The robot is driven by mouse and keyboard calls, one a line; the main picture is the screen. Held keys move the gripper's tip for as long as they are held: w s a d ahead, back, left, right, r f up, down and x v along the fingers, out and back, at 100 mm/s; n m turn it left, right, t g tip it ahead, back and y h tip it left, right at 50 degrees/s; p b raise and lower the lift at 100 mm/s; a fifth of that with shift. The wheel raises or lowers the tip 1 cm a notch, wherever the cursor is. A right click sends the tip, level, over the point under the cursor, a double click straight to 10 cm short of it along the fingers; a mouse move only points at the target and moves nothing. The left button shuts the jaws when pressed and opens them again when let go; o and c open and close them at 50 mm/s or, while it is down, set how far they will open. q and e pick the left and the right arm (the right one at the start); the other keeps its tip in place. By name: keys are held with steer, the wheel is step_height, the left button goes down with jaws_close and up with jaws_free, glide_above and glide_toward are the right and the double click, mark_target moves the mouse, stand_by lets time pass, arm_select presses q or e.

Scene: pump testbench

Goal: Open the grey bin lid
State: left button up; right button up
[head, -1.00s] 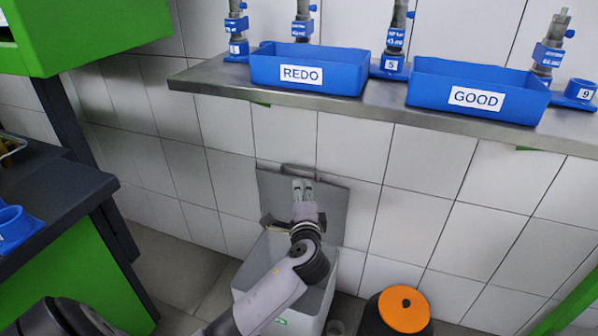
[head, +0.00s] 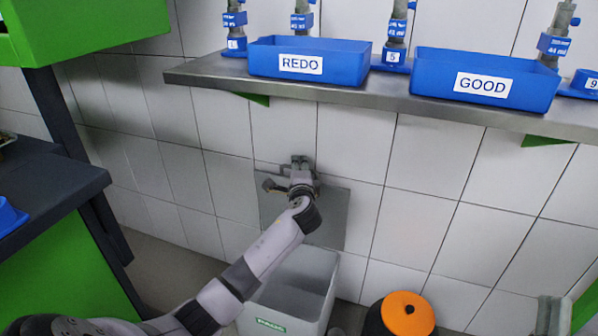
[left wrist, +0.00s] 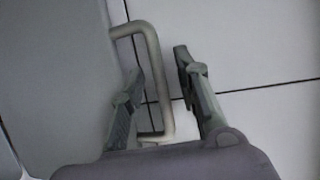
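The grey bin (head: 326,268) stands on the floor against the tiled wall, with its top open. Its grey lid (head: 331,218) stands upright behind it, near the wall; it also shows in the left wrist view (left wrist: 50,80). The lid's handle (left wrist: 153,70) is a pale bent bar. My left gripper (head: 301,160) is at the lid's top edge. Its fingers (left wrist: 160,62) are apart, one on each side of the handle bar, with a visible gap on the right.
A metal shelf (head: 400,101) above holds blue REDO (head: 262,60) and GOOD (head: 430,80) trays and several pump parts. An orange-topped black container (head: 408,312) stands right of the bin. A dark-topped green bench (head: 60,200) is at left.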

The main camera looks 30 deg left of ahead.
arm_select(q)
steer(key=shift+c, duration=0.6)
jaws_close()
steer(key=shift+f, duration=0.1)
stand_by(0.3)
